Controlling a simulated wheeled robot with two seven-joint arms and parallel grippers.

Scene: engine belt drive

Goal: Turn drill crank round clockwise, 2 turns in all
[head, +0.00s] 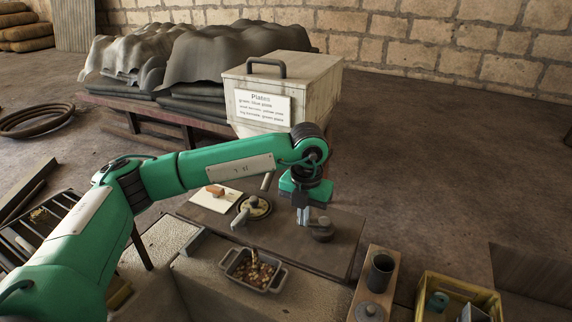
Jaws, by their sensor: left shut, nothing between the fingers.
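My left gripper (303,219) points down over the dark work board (342,247), its fingers shut with nothing between them. I cannot tell for sure which of these pieces is the drill crank. My right gripper is not in view.
A metal tray of small brownish bits (254,279) stands in front of the board. A white plate with an orange-brown block (215,191) lies at its back left. A wooden holder with dark cylinders (364,297) and a yellow crate (429,280) are right. A labelled box (307,80) stands behind.

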